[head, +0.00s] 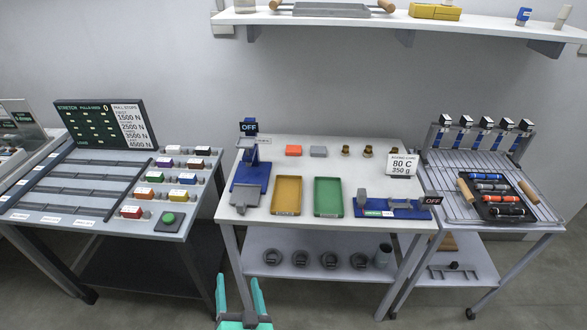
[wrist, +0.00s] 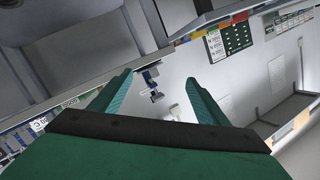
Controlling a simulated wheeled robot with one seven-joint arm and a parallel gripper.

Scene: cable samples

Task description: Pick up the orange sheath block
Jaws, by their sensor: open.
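The orange sheath block (head: 293,150) lies flat near the back of the white middle table (head: 330,222), just left of a grey block (head: 318,152). My gripper (head: 240,290) shows teal at the bottom of the head view, in front of the table and below its top, well apart from the block. In the wrist view my gripper (wrist: 158,85) has its two teal fingers spread with nothing between them. I cannot make out the orange block in the wrist view.
A yellow tray (head: 287,195), a green tray (head: 328,197) and a blue device (head: 249,180) stand on the middle table. Several brass pieces sit right of the grey block. A shelf (head: 400,20) hangs above. Tables stand left and right.

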